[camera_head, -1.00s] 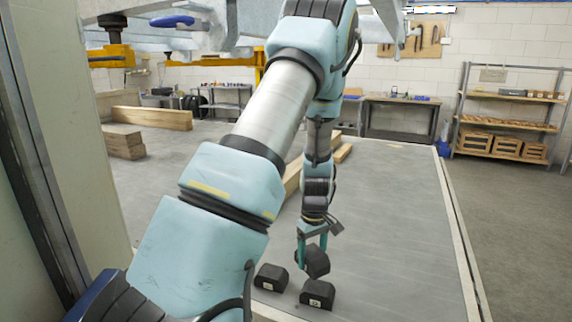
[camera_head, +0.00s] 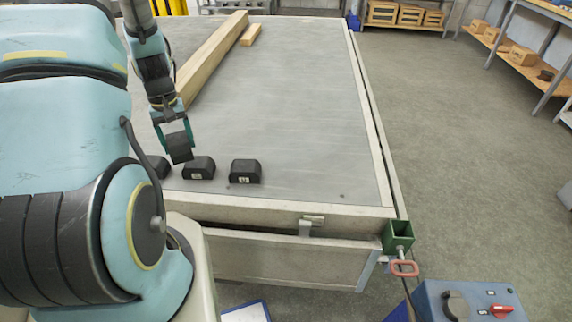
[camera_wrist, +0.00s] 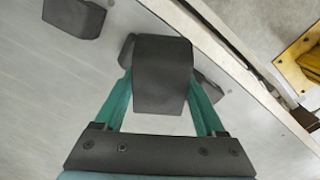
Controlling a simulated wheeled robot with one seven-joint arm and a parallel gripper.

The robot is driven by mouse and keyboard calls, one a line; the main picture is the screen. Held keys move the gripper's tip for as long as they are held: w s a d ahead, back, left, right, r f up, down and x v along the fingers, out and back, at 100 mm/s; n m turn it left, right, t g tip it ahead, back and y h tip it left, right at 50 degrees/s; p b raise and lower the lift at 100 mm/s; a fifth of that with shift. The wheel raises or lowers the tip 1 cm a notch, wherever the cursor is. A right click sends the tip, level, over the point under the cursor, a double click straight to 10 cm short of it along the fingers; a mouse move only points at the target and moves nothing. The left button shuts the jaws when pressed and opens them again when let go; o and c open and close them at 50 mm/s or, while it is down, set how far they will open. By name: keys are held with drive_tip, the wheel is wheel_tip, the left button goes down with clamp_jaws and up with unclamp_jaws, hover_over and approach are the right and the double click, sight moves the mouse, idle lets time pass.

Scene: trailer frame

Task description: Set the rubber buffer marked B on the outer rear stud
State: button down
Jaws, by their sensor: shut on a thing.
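My gripper (camera_head: 175,136) has its green fingers shut on a black rubber buffer (camera_head: 181,154), which it holds over the near left part of the grey deck. The wrist view shows this buffer (camera_wrist: 163,78) between the two fingers; no letter on it is visible. A black buffer (camera_head: 199,163) with a small white label stands on the deck just right of the held one. Another labelled buffer (camera_head: 245,166) stands further right. A third dark block (camera_head: 156,166) is partly hidden at the left. I cannot read the labels surely. The outer rear stud is not identifiable in the current views.
The grey deck (camera_head: 290,90) is clear behind and right of the buffers. Wooden beams (camera_head: 212,60) lie at its far left. A green corner bracket (camera_head: 397,235) and a red handle (camera_head: 404,268) are at the near right corner.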

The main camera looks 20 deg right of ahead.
drive_tip(key=s+d+n, duration=0.1)
drive_tip(key=d+n, duration=0.1)
drive_tip(key=d, duration=0.3)
drive_tip(key=s+d+n, duration=0.1)
drive_tip(key=d, duration=0.5)
drive_tip(key=s+d+n, duration=0.1)
drive_tip(key=d+n, duration=0.1)
drive_tip(key=d, duration=0.4)
drive_tip(key=shift+s+f+n, duration=0.1)
drive_tip(key=shift+f+n, duration=0.2)
drive_tip(key=shift+f, duration=0.05)
drive_tip(key=s+d+n, duration=0.5)
drive_tip(key=s+d, duration=0.3)
drive_tip(key=d, duration=0.5)
drive_tip(key=shift+d+f+n, duration=0.25)
drive_tip(key=shift+f+n, duration=0.05)
drive_tip(key=shift+f, duration=0.05)
drive_tip(key=p, duration=0.3)
approach(296, 181)
wheel_tip(296, 181, down, 5)
drive_tip(key=shift+a+f, duration=0.1)
drive_tip(key=shift+f, duration=0.25)
drive_tip(key=shift+f, duration=0.3)
unclamp_jaws()
drive_tip(key=shift+r, duration=0.1)
